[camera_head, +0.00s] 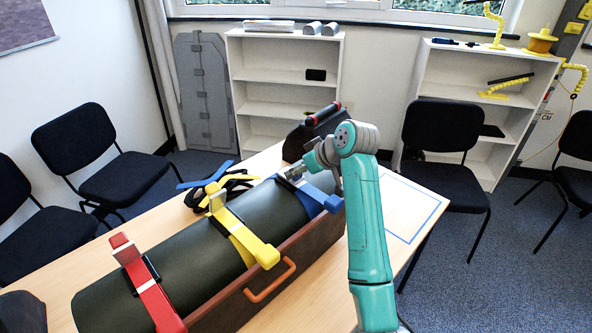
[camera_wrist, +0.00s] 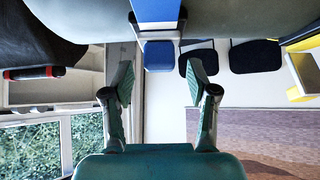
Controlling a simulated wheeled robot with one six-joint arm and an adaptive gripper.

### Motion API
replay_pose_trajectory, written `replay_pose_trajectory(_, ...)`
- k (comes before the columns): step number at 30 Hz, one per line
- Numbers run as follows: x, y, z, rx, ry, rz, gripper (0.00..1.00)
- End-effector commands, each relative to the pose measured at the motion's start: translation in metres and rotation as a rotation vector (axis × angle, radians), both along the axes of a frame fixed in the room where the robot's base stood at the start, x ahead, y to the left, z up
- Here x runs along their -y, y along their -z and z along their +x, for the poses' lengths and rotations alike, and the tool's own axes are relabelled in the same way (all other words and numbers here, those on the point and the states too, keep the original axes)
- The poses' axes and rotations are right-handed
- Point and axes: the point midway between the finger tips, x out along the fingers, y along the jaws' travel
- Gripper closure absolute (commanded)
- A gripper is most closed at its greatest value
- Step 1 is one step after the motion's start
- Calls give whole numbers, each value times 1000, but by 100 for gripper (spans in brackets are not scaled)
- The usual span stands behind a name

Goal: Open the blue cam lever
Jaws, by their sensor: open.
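A dark green roll (camera_head: 180,240) lies in a brown cradle on the table. A blue strap (camera_head: 307,197) crosses its far end, with a blue block (camera_head: 332,204) at its right end. In the wrist view, the blue strap (camera_wrist: 157,10) comes in at the top. Below a dark buckle, a blue piece (camera_wrist: 158,56), seemingly the cam lever, sticks out. My gripper (camera_head: 286,176) is over the far end of the roll, near the blue strap. In the wrist view its two fingers (camera_wrist: 158,82) are apart and empty, with the blue piece ahead between their lines. My arm hides part of the blue fitting.
A yellow strap (camera_head: 240,238) and a red strap (camera_head: 150,290) cross the roll nearer. An orange handle (camera_head: 270,282) projects from the cradle. A dark object with a red-ended bar (camera_head: 315,125) stands behind my gripper. Loose straps (camera_head: 215,185) lie left of the roll.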

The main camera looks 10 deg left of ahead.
Motion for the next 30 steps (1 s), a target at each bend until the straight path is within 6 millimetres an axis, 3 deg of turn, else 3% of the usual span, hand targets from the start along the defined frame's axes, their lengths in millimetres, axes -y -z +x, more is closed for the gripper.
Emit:
replay_pose_trajectory(6, -11, 12, 8, 2, 0, 0, 42)
replay_pose_trajectory(16, -12, 14, 9, 2, 0, 0, 42)
replay_pose_trajectory(23, -12, 14, 9, 1, 1, 0, 99)
replay_pose_trajectory(30, -13, 14, 9, 0, 0, -2, 100)
